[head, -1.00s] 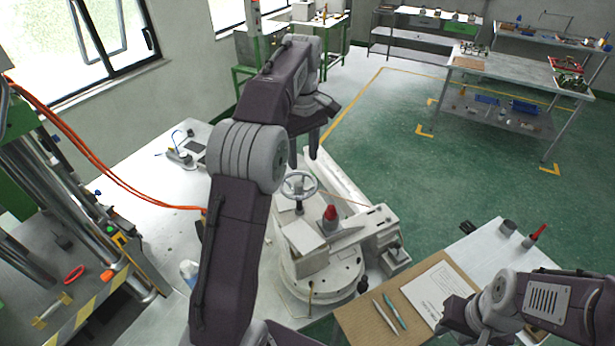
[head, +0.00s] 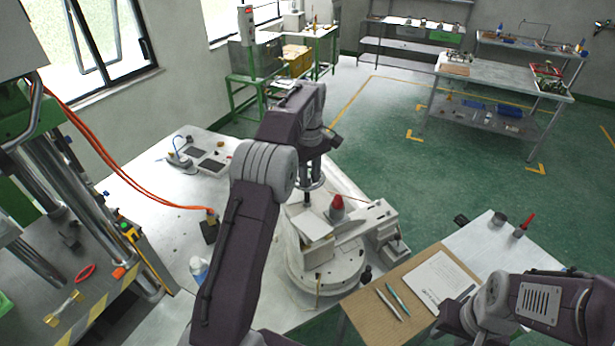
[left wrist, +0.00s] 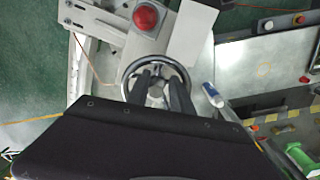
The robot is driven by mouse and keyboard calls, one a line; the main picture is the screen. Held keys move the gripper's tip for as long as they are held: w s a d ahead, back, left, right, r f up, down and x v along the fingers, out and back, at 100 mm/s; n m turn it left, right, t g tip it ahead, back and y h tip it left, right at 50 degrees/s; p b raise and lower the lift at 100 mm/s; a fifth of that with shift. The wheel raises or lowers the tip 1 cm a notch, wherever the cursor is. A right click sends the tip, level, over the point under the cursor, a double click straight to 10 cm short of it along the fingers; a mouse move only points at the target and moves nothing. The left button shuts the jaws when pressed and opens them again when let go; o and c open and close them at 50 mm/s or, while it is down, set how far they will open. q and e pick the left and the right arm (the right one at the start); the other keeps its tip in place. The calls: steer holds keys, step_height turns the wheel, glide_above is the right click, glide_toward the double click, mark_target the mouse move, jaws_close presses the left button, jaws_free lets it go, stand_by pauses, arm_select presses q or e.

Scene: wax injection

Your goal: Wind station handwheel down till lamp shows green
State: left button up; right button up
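The grey station handwheel (head: 318,186) stands on the white round-based station (head: 303,283), partly hidden by my left gripper. My left gripper (head: 308,196) points down over the wheel. In the left wrist view its two fingers (left wrist: 160,74) reach inside the handwheel rim (left wrist: 126,88), apart on either side of the hub area. Whether they touch a spoke or the hub I cannot tell. The lamp (head: 337,204) beside the wheel is a red dome, also red in the left wrist view (left wrist: 145,17). My right gripper (head: 450,318) is low at the right, fingers unclear.
A brown board (head: 405,315) with pens and a sheet lies on the side table at the front right. A press with steel columns (head: 70,190) and orange hoses stands at the left.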

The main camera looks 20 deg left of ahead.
arm_select(q)
steer(key=shift+w+a+f, duration=0.25)
steer(key=shift+w+f, duration=0.05)
steer(key=shift+f, duration=0.05)
jaws_close()
steer(key=shift+w+a, duration=0.1)
steer(key=shift+a+r, duration=0.1)
steer(key=shift+r, duration=0.05)
arm_select(e)
steer(key=shift+w+a+f, duration=0.1)
steer(key=shift+w+a, duration=0.05)
steer(key=shift+w, duration=0.25)
arm_select(q)
steer(key=shift+r, duration=0.1)
steer(key=shift+w+a+r, duration=0.15)
steer(key=shift+r, duration=0.05)
arm_select(e)
steer(key=shift+a, duration=0.1)
arm_select(q)
steer(key=o, duration=0.5)
jaws_free()
steer(key=shift+o, duration=1.4)
steer(key=shift+f, duration=0.1)
steer(key=shift+a+f, duration=0.1)
arm_select(e)
steer(key=shift+w+a, duration=0.1)
steer(key=shift+a, duration=0.1)
